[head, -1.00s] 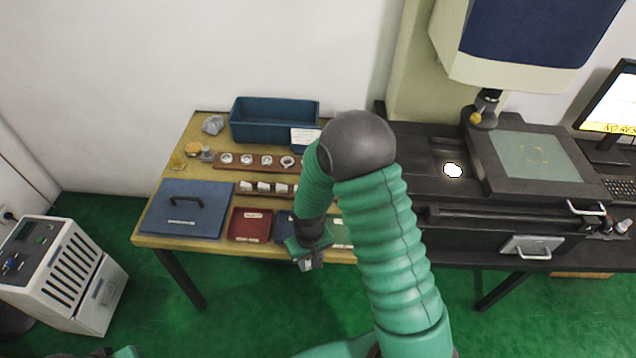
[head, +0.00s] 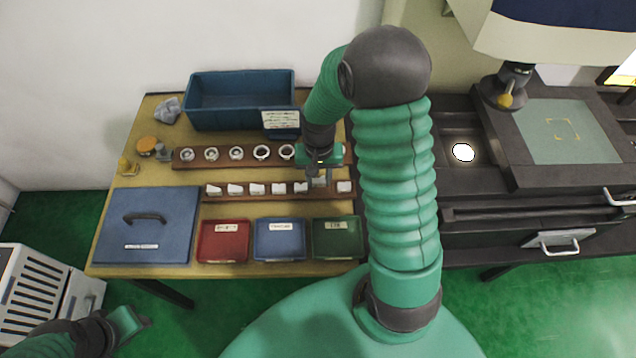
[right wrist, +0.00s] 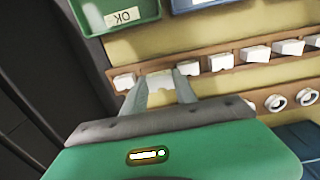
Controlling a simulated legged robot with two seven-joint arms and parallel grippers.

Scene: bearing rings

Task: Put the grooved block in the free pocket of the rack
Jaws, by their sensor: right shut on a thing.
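The rack (head: 250,197) is a brown strip holding a row of white blocks; it also shows in the right wrist view (right wrist: 205,78). My right gripper (head: 319,181) is over the rack, between the rightmost block and the rest of the row. In the right wrist view its fingers (right wrist: 164,88) are shut on a white block, the grooved block (right wrist: 160,80), in line with the row. Whether it is seated in the pocket or just above it, I cannot tell. The fingers partly hide the block and pocket. My left gripper (head: 132,320) is low at the left, off the table.
Behind is a second strip (head: 180,158) with metal rings. Red (head: 222,242), blue (head: 279,240) and green (head: 336,238) trays lie in front. A blue bin (head: 240,103) stands behind, a blue lidded box (head: 148,226) at left. A dark machine (head: 500,215) adjoins at right.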

